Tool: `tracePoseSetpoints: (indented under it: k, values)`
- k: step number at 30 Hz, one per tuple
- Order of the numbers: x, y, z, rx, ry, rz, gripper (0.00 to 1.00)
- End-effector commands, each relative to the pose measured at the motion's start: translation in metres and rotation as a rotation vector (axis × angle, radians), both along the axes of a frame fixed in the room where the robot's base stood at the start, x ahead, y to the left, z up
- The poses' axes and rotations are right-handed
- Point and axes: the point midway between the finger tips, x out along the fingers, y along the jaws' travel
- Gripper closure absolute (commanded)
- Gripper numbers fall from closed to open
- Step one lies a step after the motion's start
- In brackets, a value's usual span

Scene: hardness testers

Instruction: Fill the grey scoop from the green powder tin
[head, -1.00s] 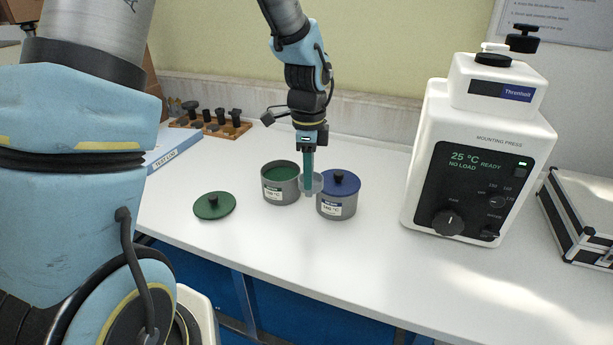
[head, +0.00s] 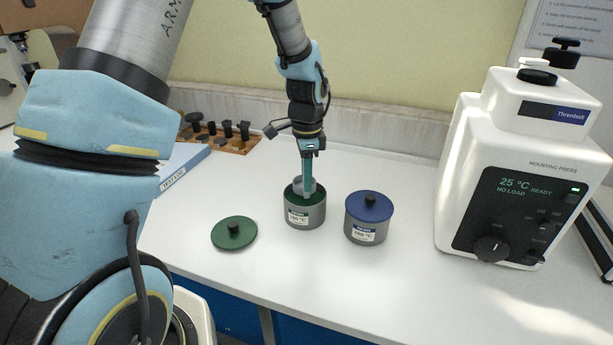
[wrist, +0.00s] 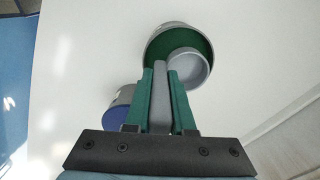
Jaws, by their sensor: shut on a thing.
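The open green powder tin (head: 305,213) stands on the bench with green powder inside. It also shows in the wrist view (wrist: 155,49). The grey scoop (wrist: 187,68) has a round cup and a straight handle. My gripper (head: 307,182) is shut on the scoop's handle, above the tin. In the wrist view the gripper (wrist: 161,92) has its green fingers on both sides of the handle. The cup overlaps the tin's mouth. Its inside looks grey, with no green visible. I cannot tell whether the cup touches the powder.
The green lid (head: 234,233) lies on the bench left of the tin. A blue-lidded tin (head: 367,222) stands close on the right. The white mounting press (head: 520,170) is further right. A wooden rack (head: 222,138) stands at the back left. The front bench is clear.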

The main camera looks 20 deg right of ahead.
Motion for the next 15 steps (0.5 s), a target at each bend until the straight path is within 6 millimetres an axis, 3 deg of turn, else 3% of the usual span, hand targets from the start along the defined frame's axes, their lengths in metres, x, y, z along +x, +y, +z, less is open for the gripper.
tracePoseSetpoints:
  k: [15]
  values:
    - [0.0, 0.0, -0.053, 0.001, 0.001, 0.0, 1.0]
